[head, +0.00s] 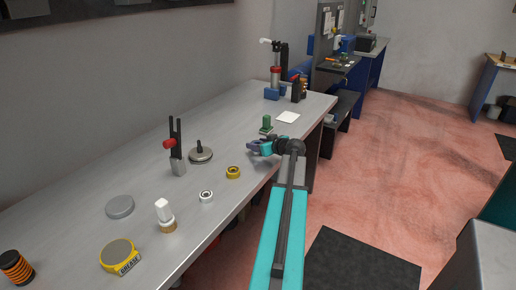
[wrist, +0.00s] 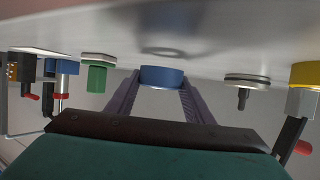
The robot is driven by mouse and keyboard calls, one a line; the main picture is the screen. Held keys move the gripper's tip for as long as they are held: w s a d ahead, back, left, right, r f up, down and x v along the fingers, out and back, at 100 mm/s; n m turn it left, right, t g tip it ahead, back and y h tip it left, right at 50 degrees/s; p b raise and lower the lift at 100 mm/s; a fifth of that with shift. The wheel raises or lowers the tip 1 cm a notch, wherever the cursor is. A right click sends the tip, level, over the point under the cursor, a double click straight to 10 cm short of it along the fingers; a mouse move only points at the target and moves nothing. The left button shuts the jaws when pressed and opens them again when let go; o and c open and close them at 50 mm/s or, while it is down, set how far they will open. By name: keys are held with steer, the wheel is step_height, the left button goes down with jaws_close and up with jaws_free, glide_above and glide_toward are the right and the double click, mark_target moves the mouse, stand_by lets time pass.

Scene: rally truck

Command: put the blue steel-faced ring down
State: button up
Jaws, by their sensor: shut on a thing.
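The blue ring (wrist: 162,76) sits between the tips of the two purple fingers of my gripper (wrist: 160,84) in the wrist view. My gripper is shut on it. The wrist view is upside down, with the steel bench top (wrist: 200,30) along its upper part. A dark reflection or shadow shows on the bench close to the ring; I cannot tell whether the ring touches the bench. In the head view my gripper (head: 253,147) is low over the bench's right part (head: 135,160), near its front edge. The ring cannot be made out clearly there.
A green hex-based part (head: 266,124) and white card (head: 287,116) stand behind my gripper.

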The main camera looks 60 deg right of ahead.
steer(key=shift+f, duration=1.05)
steer(key=shift+f, duration=0.2)
steer(key=o, duration=1.5)
steer(key=shift+r+p, duration=0.3)
steer(key=shift+p, duration=0.05)
steer(key=shift+s+a, duration=0.15)
steer(key=shift+s, duration=0.2)
steer(key=b+v, duration=0.2)
steer(key=v, duration=0.9)
steer(key=shift+s+b, duration=0.1)
steer(key=shift+b, duration=0.2)
